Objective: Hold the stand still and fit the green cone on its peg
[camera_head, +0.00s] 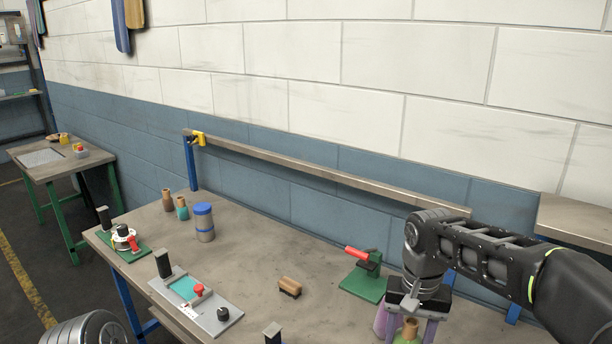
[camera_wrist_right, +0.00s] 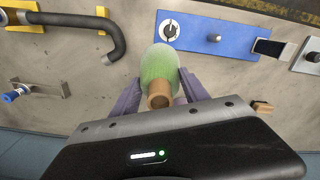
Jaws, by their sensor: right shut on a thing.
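In the right wrist view the green cone (camera_wrist_right: 160,66), with a tan narrow end, sits between the purple fingers of my right gripper (camera_wrist_right: 158,92), which is shut on it. In the head view the right gripper (camera_head: 399,325) is low at the right, over the table, and a little of the green cone (camera_head: 407,339) shows at the bottom edge. A blue base with a short upright peg (camera_wrist_right: 213,38), likely the stand, lies beside the cone in the wrist view. The cone is apart from the peg. Only part of my left arm shows at the lower left; its gripper is outside the view.
A green-based fixture with a red handle (camera_head: 358,253) stands near my right gripper. A wooden brush (camera_head: 290,284), a grey fixture (camera_head: 196,301) and a blue-lidded jar (camera_head: 204,222) are farther left. A black bent pipe (camera_wrist_right: 100,22) is beside the cone.

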